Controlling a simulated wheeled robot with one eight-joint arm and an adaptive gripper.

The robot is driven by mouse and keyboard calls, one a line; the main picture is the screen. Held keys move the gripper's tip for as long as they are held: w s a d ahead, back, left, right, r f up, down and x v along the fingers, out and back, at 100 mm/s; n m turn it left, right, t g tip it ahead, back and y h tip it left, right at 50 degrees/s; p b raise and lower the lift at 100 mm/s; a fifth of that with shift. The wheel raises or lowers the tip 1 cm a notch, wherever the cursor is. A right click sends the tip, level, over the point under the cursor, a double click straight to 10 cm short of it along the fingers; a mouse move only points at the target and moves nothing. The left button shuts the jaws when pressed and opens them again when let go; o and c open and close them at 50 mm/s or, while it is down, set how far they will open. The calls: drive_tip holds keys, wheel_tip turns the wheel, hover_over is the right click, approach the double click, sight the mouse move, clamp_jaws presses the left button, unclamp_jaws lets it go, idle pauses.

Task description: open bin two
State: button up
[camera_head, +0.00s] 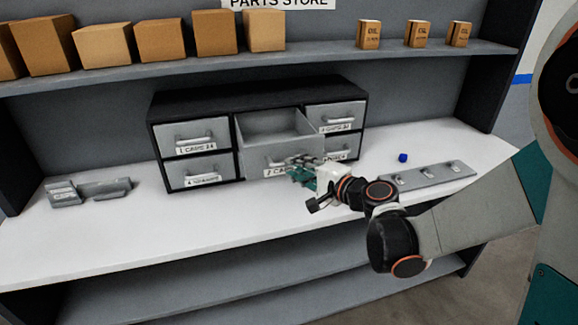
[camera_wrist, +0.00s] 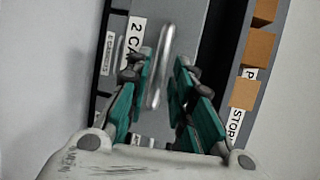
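Bin two (camera_head: 266,158), the upper middle drawer of the dark cabinet (camera_head: 215,98), is pulled well out. Its grey interior shows and looks empty. Its front label is partly hidden by my gripper (camera_head: 303,168). In the wrist view the label "2 CA…" (camera_wrist: 134,45) and the pale bar handle (camera_wrist: 160,65) show. My gripper's teal fingers (camera_wrist: 162,68) stand apart on either side of the handle's lower part, with a narrow gap visible. The gripper is open and holds nothing that I can see.
Other labelled drawers (camera_head: 195,134) are shut. On the white bench (camera_head: 130,230) are a grey holder (camera_head: 92,190) at left, a small blue piece (camera_head: 403,157) and a grey plate (camera_head: 430,177) at right. Boxes (camera_head: 162,40) line the shelf above. The bench front left is clear.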

sight(276, 141)
drive_tip(key=shift+x, duration=2.2)
clamp_jaws()
drive_tip(key=shift+b, duration=0.3)
